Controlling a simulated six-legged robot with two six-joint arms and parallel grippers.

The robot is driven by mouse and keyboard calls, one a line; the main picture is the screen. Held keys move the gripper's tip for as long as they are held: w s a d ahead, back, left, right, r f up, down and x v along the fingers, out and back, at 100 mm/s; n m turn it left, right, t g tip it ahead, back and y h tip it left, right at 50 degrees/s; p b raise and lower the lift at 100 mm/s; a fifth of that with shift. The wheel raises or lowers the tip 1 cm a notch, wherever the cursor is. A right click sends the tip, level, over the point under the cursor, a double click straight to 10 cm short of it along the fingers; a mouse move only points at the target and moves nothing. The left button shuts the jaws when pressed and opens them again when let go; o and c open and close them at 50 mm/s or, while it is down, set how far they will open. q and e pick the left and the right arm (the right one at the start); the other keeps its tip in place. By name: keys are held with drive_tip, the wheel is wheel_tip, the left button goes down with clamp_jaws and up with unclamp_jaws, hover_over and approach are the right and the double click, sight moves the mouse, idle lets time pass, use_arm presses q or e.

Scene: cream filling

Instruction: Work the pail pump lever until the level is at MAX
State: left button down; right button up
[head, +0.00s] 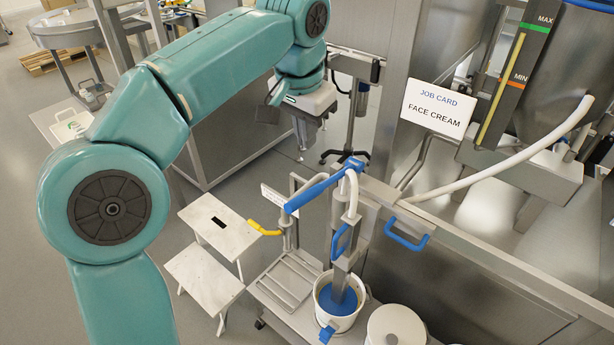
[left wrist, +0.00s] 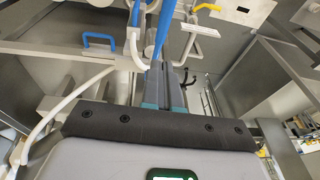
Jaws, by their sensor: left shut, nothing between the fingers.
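The pail pump has a long blue lever (head: 320,188), tilted with its left end lower. It stands in a white pail (head: 341,318) with a blue disc inside. The level gauge (head: 507,75) at upper right has a green MAX mark, an orange MIN mark and a yellowish tube; I cannot tell the exact level. My left gripper (left wrist: 165,68) is shut and empty, its fingers close together in the left wrist view. The blue lever (left wrist: 163,32) appears just beyond the fingertips there; I cannot tell the gap.
A white hose (head: 500,165) runs from the pump side to the steel hopper (head: 575,80). A white step stool (head: 215,235) stands left of the pump. A job card (head: 438,108) reads FACE CREAM. A white lidded tub (head: 396,325) stands right of the pail.

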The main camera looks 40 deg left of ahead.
use_arm(q)
hover_over(306, 194)
drive_tip(key=d, duration=0.1)
drive_tip(key=s+x, duration=0.2)
drive_tip(key=x, duration=0.7)
drive_tip(key=shift+s+a+f, duration=0.1)
drive_tip(key=shift+s+f, duration=0.05)
drive_tip(key=shift+f, duration=1.1)
drive_tip(key=shift+s+f, duration=0.2)
drive_tip(key=shift+f, duration=1)
